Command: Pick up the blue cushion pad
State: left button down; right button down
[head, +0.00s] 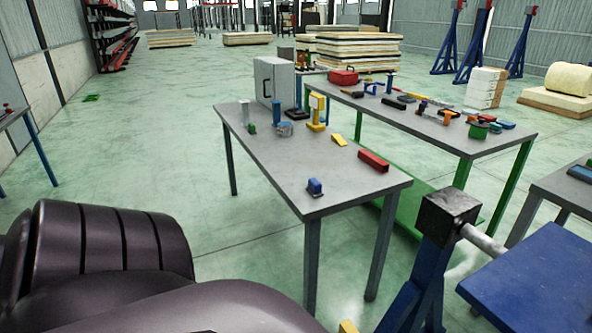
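A small blue block (314,187) sits near the front edge of the grey table (265,170) in the middle of the head view. It may be the blue cushion pad, but it is too small to be sure. Its top looks paler than its sides. Neither gripper is in view. Dark rounded parts of my own body fill the lower left, apart from the table.
A red block (374,160), a yellow wedge (339,140) and a yellow stand (317,112) share the table. A second table (505,137) with tools stands behind. A blue trestle (425,270) and blue plate (540,285) are at lower right. Floor left of the table is clear.

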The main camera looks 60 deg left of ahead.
aim_at(313, 189)
jog(key=u, duration=1.85)
jog(key=z, duration=2.4)
jog(key=u, duration=2.4)
